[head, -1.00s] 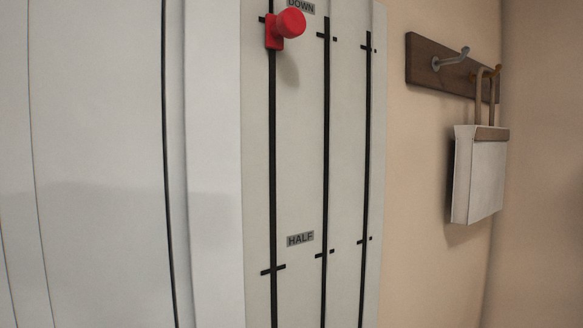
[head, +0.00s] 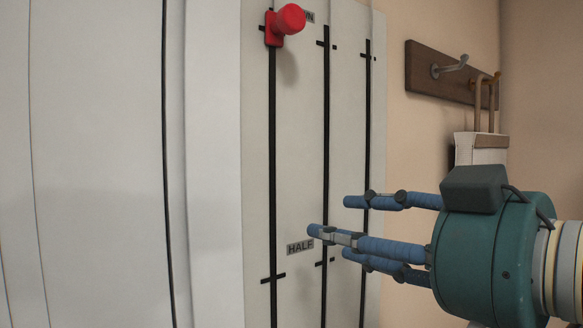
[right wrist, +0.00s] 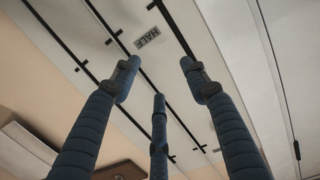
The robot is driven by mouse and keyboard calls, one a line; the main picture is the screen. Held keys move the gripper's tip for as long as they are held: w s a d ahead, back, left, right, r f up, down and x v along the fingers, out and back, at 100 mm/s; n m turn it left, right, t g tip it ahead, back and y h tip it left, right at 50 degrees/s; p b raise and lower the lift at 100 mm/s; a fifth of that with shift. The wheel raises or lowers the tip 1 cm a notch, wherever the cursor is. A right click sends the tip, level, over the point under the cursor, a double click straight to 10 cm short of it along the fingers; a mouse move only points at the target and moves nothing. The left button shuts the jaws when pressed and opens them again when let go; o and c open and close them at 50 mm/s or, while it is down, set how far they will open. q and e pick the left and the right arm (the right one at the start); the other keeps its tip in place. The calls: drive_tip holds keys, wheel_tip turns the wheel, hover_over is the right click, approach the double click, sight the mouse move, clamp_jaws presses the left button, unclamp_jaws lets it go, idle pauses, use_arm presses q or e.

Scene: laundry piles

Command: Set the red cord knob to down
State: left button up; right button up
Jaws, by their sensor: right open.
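The red cord knob (head: 288,20) sits near the top of the leftmost black track (head: 272,170) on the pale panel, beside the partly hidden DOWN label (head: 308,17). The HALF label (head: 300,247) is lower on the same panel. My right gripper (head: 335,228) comes in from the right with its blue fingers spread open and empty. It is below and to the right of the knob and apart from it. In the right wrist view the open fingers (right wrist: 155,85) point toward the panel near the HALF label (right wrist: 147,37). The knob is not seen there. My left gripper is out of view.
Two more black tracks, a middle one (head: 326,130) and a right one (head: 367,130), run beside the first. A wooden hook rack (head: 420,68) with a hanging white bag (head: 482,150) is on the beige wall at right, partly behind my right gripper. The left panel area is clear.

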drive_tip(key=n+y, duration=0.1)
drive_tip(key=n, duration=0.1)
approach(272, 165)
drive_tip(key=shift+t, duration=0.3)
drive_tip(key=p+x, duration=0.1)
drive_tip(key=x, duration=0.2)
drive_tip(key=p+x, duration=0.1)
drive_tip(key=x, duration=0.1)
drive_tip(key=shift+w+a+f+p, duration=0.25)
drive_tip(key=shift+a+f+p, duration=0.05)
drive_tip(key=shift+c, duration=0.3)
clamp_jaws()
drive_tip(key=shift+o, duration=0.3)
unclamp_jaws()
drive_tip(key=shift+s+d, duration=0.1)
